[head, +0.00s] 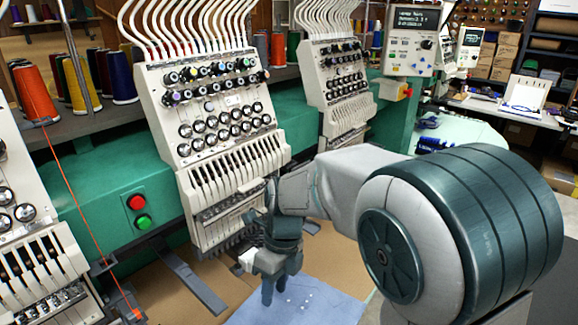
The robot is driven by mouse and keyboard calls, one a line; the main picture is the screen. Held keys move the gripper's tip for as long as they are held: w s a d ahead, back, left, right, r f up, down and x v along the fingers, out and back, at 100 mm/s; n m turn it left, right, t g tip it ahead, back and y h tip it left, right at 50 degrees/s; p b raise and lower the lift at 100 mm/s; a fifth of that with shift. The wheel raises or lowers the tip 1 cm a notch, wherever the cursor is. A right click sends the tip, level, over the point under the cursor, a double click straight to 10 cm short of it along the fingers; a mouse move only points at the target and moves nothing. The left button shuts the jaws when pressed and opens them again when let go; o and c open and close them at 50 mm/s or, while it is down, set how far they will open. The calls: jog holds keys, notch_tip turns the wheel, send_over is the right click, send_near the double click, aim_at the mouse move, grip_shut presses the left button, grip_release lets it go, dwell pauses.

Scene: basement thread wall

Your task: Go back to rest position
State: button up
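My arm reaches in from the right of the head view, and its large grey and dark teal joint fills the right side. My gripper (271,292) hangs at the far end of the arm, pointing down. It is in front of the middle embroidery head (215,120), over a light blue cloth (305,303). A small white part shows at the left of the gripper. The fingers are small and overlap in this view, so I cannot tell whether they are open or shut, or whether they touch the cloth.
A green machine beam (105,195) with red (136,202) and green (142,222) buttons runs behind the heads. Another embroidery head (340,85) stands farther right, and an orange thread cone (34,95) at left. A control panel (412,38) stands behind my arm.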

jog(key=s+d+r+n+t, duration=0.2)
jog(key=s+d+n, duration=0.1)
jog(key=d+n, duration=0.3)
jog(key=s+d+r+n+t+h, duration=0.1)
jog(key=s+d+r+n+t, duration=0.1)
jog(key=d+n, duration=0.4)
jog(key=s+d+r+n+t, duration=0.1)
jog(key=s+d+n, duration=0.4)
jog(key=n, duration=0.7)
jog(key=shift+d+r+t, duration=0.4)
jog(key=shift+d+r, duration=0.45)
jog(key=shift+d, duration=0.05)
jog(key=shift+s+a, duration=0.1)
jog(key=shift+a, duration=0.05)
